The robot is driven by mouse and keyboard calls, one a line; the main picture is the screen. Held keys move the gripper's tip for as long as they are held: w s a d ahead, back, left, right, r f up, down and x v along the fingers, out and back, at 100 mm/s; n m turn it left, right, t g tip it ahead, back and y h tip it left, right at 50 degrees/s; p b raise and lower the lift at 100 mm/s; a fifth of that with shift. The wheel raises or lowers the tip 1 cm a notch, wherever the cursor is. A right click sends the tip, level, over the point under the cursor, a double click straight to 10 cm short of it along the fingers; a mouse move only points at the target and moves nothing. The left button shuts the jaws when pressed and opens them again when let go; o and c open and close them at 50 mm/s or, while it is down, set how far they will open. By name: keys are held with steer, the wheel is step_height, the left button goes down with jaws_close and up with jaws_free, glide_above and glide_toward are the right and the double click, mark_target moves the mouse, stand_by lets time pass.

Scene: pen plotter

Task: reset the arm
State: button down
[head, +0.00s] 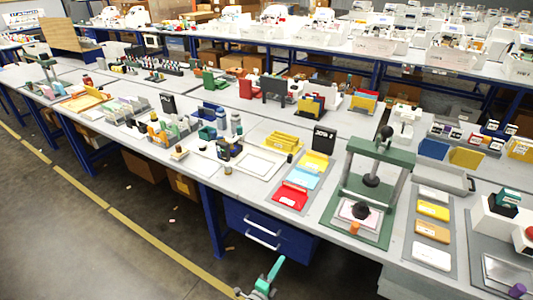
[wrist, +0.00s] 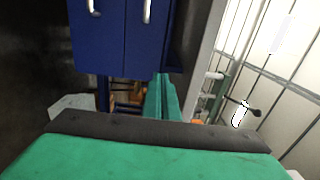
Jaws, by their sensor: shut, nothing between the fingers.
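My gripper (head: 279,262) is green and shows at the bottom middle of the head view, low in front of the workbench and below the tabletop edge. In the wrist view its two green fingers (wrist: 162,92) are together and shut, with nothing between them. The dark and green wrist housing fills the bottom of that view. The gripper is apart from the blue drawer unit (head: 262,228), which also shows at the top of the wrist view (wrist: 120,35) with its pale handles.
The long grey workbench (head: 232,181) runs across the head view, with blue legs. A green-framed press (head: 394,157), a red tray (head: 290,196) and a panel of yellow and white blocks (head: 433,229) stand near its front edge. Open floor (head: 60,245) with a yellow line lies at left.

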steer(key=s+r+n+t+y, duration=0.25)
steer(key=s+n, duration=0.45)
steer(key=s, duration=0.6)
steer(key=s+r+n+t+y, duration=0.1)
steer(key=s+r+n+y, duration=0.25)
steer(key=s+n, duration=0.65)
steer(key=s+a+r+n+g+y, duration=0.1)
steer(key=s+a+r+n+y, duration=0.1)
steer(key=s+r, duration=0.5)
steer(key=s+a+r+n+g+y, duration=0.1)
steer(key=s+a+r+n, duration=0.4)
steer(key=s, duration=1.1)
steer(key=shift+s+r+g+y, duration=0.2)
steer(key=shift+r+g+y, duration=0.3)
steer(key=shift+r, duration=0.9)
steer(key=shift+s, duration=0.1)
